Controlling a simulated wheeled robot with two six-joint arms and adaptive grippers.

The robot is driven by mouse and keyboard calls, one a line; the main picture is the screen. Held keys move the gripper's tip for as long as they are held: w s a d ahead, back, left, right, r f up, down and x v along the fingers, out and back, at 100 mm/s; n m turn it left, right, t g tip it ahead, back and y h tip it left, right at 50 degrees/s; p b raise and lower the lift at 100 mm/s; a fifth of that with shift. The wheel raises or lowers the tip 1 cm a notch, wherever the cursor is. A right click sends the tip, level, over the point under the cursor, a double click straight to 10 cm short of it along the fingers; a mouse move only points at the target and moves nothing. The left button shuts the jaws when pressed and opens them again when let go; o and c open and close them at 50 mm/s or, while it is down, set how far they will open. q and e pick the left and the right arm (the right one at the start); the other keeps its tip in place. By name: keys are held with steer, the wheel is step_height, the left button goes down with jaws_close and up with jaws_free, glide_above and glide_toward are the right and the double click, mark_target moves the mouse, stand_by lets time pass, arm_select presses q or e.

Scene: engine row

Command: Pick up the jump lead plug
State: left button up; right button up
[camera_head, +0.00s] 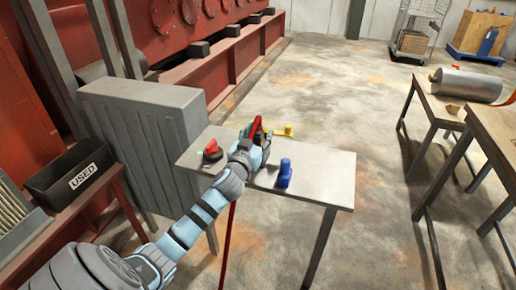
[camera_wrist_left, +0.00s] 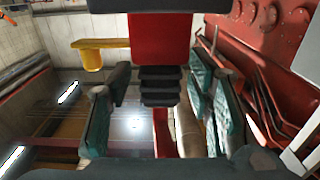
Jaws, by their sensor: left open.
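The jump lead plug (camera_head: 256,125) is red and stands on the small grey table, partly hidden by my left gripper (camera_head: 258,146). In the left wrist view the plug (camera_wrist_left: 160,45) is large and central, with a black ribbed part (camera_wrist_left: 160,86) below its red body. The open fingers of my left gripper (camera_wrist_left: 162,118) lie on either side of it, with visible gaps. A red cable (camera_head: 229,235) hangs below the table edge. My right gripper is not in view.
The small table (camera_head: 325,191) also holds a red-knobbed item (camera_head: 212,150), a blue item (camera_head: 285,174) and a yellow item (camera_head: 285,131), which also shows in the left wrist view (camera_wrist_left: 92,58). A grey ribbed cabinet (camera_head: 150,135) stands at left.

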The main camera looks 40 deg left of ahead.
arm_select(q)
steer(key=shift+s, duration=0.1)
jaws_close()
steer(key=shift+r, duration=0.15)
